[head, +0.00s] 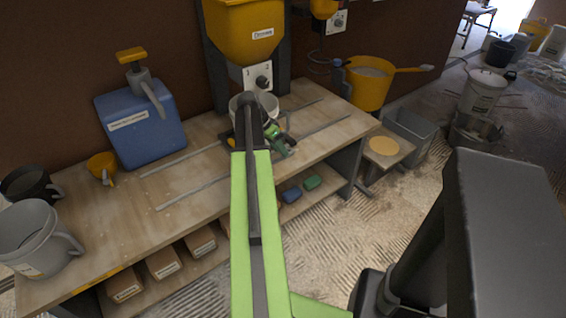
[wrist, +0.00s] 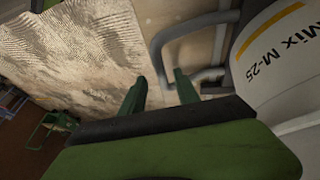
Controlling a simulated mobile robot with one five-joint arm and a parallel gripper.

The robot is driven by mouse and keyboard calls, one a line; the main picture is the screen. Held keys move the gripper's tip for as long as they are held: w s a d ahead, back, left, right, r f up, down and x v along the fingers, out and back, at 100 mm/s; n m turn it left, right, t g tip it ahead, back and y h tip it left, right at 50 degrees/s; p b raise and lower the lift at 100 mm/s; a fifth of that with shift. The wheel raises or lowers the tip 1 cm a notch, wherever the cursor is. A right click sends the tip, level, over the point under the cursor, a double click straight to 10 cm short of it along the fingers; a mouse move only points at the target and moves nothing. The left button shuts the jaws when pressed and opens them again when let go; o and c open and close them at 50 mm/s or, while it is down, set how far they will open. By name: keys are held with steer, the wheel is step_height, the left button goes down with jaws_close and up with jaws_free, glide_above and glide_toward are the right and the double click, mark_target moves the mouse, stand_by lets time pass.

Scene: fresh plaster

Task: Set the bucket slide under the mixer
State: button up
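A white bucket (head: 266,103) stands on the bench under the yellow hopper (head: 240,38), partly hidden behind my arm. In the wrist view the bucket (wrist: 285,50), marked "Mix M-25", fills the upper right. A grey tubular handle (wrist: 160,48) sticks out beside it. The bucket slide's base is mostly hidden. My gripper (wrist: 158,88) is open, its two green fingers apart near the handle; I see nothing clamped between them. I cannot tell which yellow unit is the mixer; another (head: 325,8) hangs at upper right.
Two metal rails (head: 185,194) run along the bench. Boxes (head: 163,262) sit on the lower shelf.

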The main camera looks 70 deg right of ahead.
steer(key=b+x, duration=0.1)
steer(key=x, duration=0.1)
steer(key=shift+s+d+f, duration=0.1)
steer(key=shift+s+f, duration=0.05)
steer(key=shift+f, duration=0.2)
jaws_close()
steer(key=shift+s, duration=0.1)
stand_by(1.0)
